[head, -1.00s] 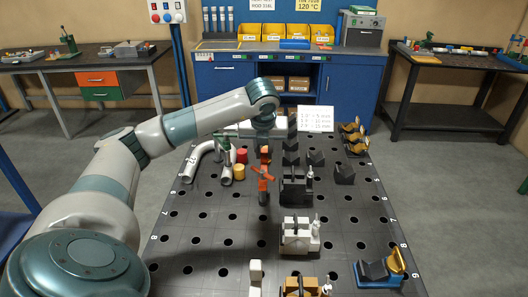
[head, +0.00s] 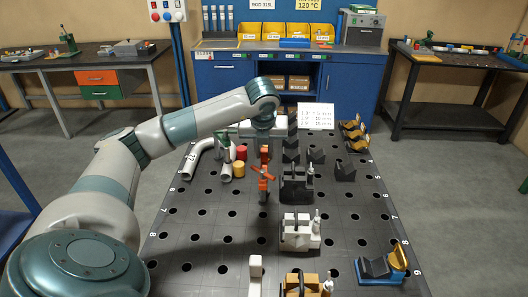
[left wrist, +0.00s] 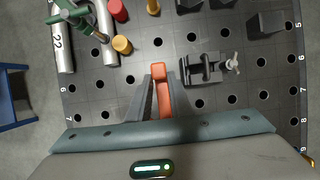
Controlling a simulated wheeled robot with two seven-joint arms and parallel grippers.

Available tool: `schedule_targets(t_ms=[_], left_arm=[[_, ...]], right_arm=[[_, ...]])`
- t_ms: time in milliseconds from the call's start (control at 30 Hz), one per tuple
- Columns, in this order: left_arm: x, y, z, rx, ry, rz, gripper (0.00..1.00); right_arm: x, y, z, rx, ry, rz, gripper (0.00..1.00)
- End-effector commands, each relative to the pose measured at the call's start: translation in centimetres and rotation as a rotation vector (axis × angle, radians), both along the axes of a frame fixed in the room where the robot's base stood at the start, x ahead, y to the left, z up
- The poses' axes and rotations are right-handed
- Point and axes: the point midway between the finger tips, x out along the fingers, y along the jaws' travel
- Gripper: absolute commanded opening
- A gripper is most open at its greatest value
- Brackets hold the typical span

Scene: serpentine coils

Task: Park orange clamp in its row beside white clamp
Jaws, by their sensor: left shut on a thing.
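The orange clamp (head: 264,157) stands upright under my left wrist, left of the black vise-like piece. My left gripper (left wrist: 160,98) is shut on it; in the left wrist view the clamp's orange bar (left wrist: 161,76) lies between the two grey fingers. A white upright clamp (head: 255,276) stands at the front of the table, cut by the picture's lower edge. Another white piece (head: 299,234), with a black handle and a screw, stands behind it to the right. My right gripper is not in view.
The dark table (head: 190,235) has a grid of holes. A black vise-like piece (left wrist: 202,70) stands close right of my gripper. A tan piece (head: 303,284) is front right. The front left is clear.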

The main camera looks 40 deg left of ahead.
Motion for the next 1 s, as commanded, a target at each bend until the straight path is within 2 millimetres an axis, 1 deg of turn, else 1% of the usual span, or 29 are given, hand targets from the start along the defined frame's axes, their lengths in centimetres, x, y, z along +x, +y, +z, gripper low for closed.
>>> schedule_targets(t_ms=[233, 267, 300, 333, 567, 767, 867, 1000], left_arm=[[-0.1, -0.1, -0.3, 0.000, 0.005, -0.002, 0.00], [-0.1, -0.1, -0.3, 0.000, 0.005, -0.002, 0.23], [-0.1, -0.1, -0.3, -0.001, 0.006, -0.002, 0.33], [-0.1, -0.1, -0.3, -0.001, 0.006, -0.002, 0.40], [-0.1, -0.1, -0.4, -0.001, 0.007, -0.002, 0.40], [-0.2, -0.2, 0.0, -0.001, 0.004, -0.001, 0.40], [-0.3, -0.3, 0.6, -0.002, 0.001, -0.001, 0.40], [-0.7, -0.7, 2.0, -0.001, 0.001, -0.002, 0.40]], right_arm=[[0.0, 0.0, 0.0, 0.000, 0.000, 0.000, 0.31], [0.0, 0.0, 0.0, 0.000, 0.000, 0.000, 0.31], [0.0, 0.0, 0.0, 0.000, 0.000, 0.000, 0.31], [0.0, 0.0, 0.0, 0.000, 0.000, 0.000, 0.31], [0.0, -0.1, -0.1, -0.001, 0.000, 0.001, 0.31], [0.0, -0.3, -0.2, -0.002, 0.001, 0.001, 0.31], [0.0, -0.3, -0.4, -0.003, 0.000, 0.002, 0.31], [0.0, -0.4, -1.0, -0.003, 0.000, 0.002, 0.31]])
